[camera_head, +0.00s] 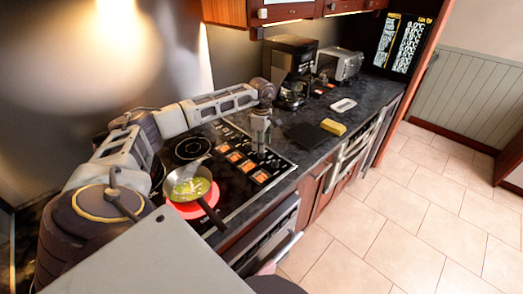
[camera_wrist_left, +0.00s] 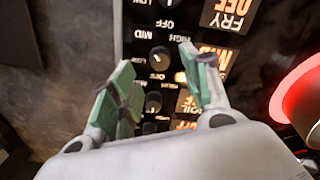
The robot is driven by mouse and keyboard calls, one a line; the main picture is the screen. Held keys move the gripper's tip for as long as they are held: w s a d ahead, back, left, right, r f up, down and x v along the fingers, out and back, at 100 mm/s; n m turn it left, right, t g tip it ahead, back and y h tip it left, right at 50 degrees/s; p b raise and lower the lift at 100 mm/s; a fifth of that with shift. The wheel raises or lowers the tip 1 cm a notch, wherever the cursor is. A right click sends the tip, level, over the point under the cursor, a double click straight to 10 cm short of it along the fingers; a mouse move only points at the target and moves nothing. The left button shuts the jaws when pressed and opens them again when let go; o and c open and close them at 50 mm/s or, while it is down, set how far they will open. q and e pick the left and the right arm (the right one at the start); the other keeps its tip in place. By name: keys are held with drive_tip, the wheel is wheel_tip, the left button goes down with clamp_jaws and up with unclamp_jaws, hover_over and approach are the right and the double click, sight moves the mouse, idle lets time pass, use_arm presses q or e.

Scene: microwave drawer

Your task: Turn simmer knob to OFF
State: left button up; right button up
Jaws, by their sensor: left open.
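The stove's control panel (camera_head: 247,166) shows in the head view with several orange-lit labels along the right side of the cooktop. My left gripper (camera_head: 261,140) is above the far end of this panel, pointing down. In the left wrist view my left gripper (camera_wrist_left: 158,68) is open and empty. A black knob (camera_wrist_left: 159,58) with a pale mark shows between its fingertips, apparently apart from both. Lit labels read FRY OFF and MID; a lower one is partly covered. I cannot tell which knob is simmer. My right gripper is not in view.
A pan (camera_head: 212,197) with yellow-green food stands on a glowing red burner (camera_head: 193,211), left of the panel. A dark board (camera_head: 308,136) and yellow sponge (camera_head: 333,127) lie right of my gripper. A coffee maker (camera_head: 290,62) and toaster (camera_head: 347,64) stand farther back.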

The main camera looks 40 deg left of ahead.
sight(261, 154)
use_arm(q)
drive_tip(key=shift+f, duration=2.35)
drive_tip(key=shift+c, duration=0.5)
drive_tip(key=c, duration=0.9)
